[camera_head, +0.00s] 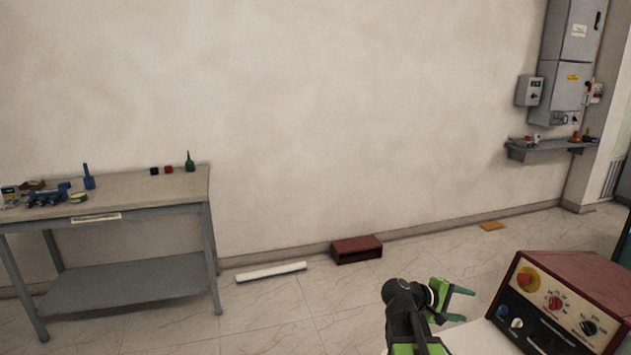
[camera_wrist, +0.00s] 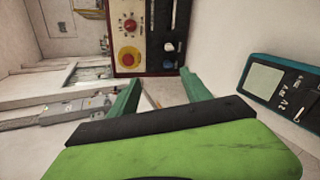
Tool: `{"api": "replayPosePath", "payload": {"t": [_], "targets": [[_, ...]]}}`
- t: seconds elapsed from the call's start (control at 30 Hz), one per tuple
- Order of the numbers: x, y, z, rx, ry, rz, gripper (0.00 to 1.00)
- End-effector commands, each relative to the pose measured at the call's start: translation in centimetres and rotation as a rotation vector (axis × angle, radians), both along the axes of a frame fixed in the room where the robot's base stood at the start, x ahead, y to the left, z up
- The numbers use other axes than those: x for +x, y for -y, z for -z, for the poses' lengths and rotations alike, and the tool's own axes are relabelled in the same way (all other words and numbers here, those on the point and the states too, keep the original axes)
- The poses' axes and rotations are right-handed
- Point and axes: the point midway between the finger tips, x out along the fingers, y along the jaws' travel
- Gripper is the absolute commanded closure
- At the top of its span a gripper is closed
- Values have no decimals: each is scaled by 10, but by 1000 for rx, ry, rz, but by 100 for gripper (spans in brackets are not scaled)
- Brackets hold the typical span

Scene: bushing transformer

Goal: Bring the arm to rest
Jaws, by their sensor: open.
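My gripper (camera_head: 457,301) shows at the lower right of the head view, at the end of my black and green arm. It stands just left of a red-topped control box. In the wrist view my gripper (camera_wrist: 158,92) has its two green fingers spread apart, with nothing between them. The arm's lower links are cut off by the bottom edge of the head view.
The control box (camera_head: 565,308) with knobs and a red button is close; it also shows in the wrist view (camera_wrist: 146,36). A teal-edged meter (camera_wrist: 283,90) lies right in the wrist view. A workbench (camera_head: 140,190) stands left. A red box (camera_head: 357,249) and white tube (camera_head: 271,271) lie on the floor.

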Motion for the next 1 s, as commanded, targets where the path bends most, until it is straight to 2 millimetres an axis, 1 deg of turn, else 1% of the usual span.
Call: {"api": "replayPosePath", "payload": {"t": [0.03,0.07,0.1,0.17,0.2,0.27,0.3,0.33,0.4,0.5,0.57,0.67,1.0], "targets": [[-6,-23,4,95,16,5,44],[-9,-37,14,162,26,12,44],[-14,-57,26,253,37,28,44],[-23,-91,44,401,51,58,44],[-31,-116,56,507,57,85,44],[-44,-154,73,667,58,137,44],[-53,-179,83,772,55,178,44],[-60,-196,89,846,51,211,44],[-75,-230,101,993,40,291,44],[-87,-261,105,1124,24,382,44],[-91,-270,105,1159,22,425,44],[-92,-269,105,1155,33,450,44],[-91,-269,105,1154,33,449,44]]}}
